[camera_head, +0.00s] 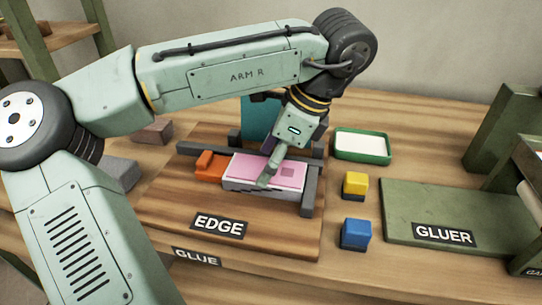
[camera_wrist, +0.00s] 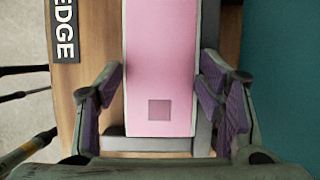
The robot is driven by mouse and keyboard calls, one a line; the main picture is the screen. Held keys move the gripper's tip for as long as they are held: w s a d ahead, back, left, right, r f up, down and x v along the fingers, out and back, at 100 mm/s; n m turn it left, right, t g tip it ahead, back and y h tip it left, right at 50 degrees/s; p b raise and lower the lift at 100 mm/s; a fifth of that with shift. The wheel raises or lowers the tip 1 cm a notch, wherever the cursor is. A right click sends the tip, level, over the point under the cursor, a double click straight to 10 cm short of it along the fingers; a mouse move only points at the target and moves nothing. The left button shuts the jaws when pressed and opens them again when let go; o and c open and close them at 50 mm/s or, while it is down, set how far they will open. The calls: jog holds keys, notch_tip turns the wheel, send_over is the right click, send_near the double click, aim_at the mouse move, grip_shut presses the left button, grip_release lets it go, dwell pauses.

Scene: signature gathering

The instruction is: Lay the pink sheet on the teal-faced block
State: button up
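The pink sheet (camera_head: 285,171), with a small darker square, lies flat on top of a pale stack on the board marked EDGE. It fills the middle of the wrist view (camera_wrist: 160,70). My gripper (camera_head: 267,178) points down at the sheet. In the wrist view its purple-padded fingers (camera_wrist: 160,78) are spread, one along each long side of the sheet; I cannot tell whether they touch it. A teal face (camera_head: 261,118) stands upright behind the board, partly hidden by my arm; a teal surface also shows at the right of the wrist view (camera_wrist: 275,70).
Grey rails (camera_head: 309,190) border the sheet's right end and back. An orange block (camera_head: 209,165) sits at its left. A green-rimmed white tray (camera_head: 362,146), a yellow block (camera_head: 355,185), a blue block (camera_head: 356,233) and the green GLUER plate (camera_head: 410,205) are on the right.

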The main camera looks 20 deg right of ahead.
jog(key=o, duration=0.4)
jog(key=shift+f, duration=0.65)
jog(key=shift+d+r, duration=0.1)
jog(key=shift+r, duration=0.05)
jog(key=shift+r, duration=0.1)
jog(key=shift+r, duration=0.2)
jog(key=p+v, duration=0.3)
jog(key=v, duration=0.3)
jog(key=p+v, duration=0.4)
jog(key=v, duration=0.2)
jog(key=shift+w+r+p, duration=0.15)
jog(key=shift+r+p, duration=0.15)
jog(key=shift+r, duration=0.15)
